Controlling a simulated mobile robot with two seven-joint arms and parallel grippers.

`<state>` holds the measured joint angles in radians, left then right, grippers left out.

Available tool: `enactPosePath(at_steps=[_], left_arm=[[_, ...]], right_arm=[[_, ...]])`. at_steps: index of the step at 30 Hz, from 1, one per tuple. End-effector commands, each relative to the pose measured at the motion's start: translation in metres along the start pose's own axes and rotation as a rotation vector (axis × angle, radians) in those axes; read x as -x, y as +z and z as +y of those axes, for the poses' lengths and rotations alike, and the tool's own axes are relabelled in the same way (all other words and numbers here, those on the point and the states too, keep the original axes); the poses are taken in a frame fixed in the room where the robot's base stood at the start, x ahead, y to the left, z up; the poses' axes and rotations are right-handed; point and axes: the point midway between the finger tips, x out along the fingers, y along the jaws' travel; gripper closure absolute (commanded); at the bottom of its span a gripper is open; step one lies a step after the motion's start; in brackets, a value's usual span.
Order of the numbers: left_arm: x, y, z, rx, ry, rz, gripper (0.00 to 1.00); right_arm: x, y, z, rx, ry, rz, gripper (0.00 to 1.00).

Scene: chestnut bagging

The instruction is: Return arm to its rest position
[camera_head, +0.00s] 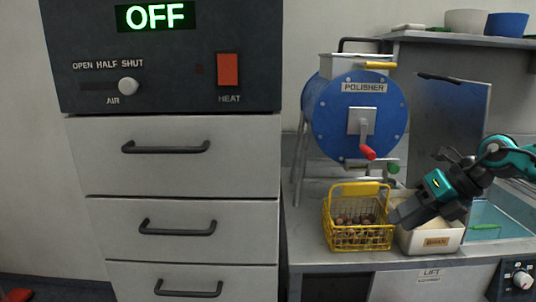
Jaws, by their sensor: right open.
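My right arm, teal and black, comes in from the right edge. Its gripper (402,214) points down and left, over a white labelled bin (436,240) and close to the right side of a yellow wire basket (357,239). The jaws are open, and I see nothing held in them. The basket holds several brown chestnuts (354,220) and stands on the grey counter. The gripper hides part of the bin's rim and inside. My left gripper is not in view.
A blue drum marked POLISHER (362,115) with a red-handled crank stands behind the basket. A cabinet with drawers (180,155) and an OFF display fills the left. A tray (497,222) lies right of the bin. A shelf (470,39) holds bowls above.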

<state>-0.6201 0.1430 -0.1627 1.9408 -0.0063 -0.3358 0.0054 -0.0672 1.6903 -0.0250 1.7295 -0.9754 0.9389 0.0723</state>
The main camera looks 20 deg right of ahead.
Motion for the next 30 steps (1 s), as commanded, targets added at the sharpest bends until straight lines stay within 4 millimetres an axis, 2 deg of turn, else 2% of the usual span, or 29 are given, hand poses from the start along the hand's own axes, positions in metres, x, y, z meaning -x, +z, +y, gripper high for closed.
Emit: enactPosePath(at_steps=[1, 6, 11, 15, 20, 23, 27, 30], left_arm=[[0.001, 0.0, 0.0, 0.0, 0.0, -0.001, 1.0], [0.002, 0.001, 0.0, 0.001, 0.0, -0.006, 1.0], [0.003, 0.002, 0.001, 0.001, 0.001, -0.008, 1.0], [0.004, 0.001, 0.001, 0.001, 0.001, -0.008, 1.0], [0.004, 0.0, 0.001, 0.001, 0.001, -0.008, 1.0], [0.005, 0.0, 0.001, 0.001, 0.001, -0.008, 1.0], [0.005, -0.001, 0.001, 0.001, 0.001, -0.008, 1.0], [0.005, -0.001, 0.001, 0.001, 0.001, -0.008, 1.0]], right_arm=[[-0.025, -0.012, 0.005, -0.08, 0.109, -0.023, 0.6], [-0.085, -0.039, 0.021, -0.379, 0.397, -0.127, 0.6], [-0.129, -0.064, 0.027, -0.723, 0.599, -0.232, 0.6], [-0.163, -0.092, 0.024, -1.066, 0.711, -0.317, 0.6], [-0.201, -0.137, 0.018, -1.488, 0.766, -0.393, 0.6], [-0.226, -0.172, 0.017, -1.763, 0.761, -0.423, 0.6], [-0.257, -0.225, 0.025, -2.128, 0.708, -0.431, 0.6], [-0.273, -0.257, 0.036, -2.332, 0.654, -0.418, 0.6]])
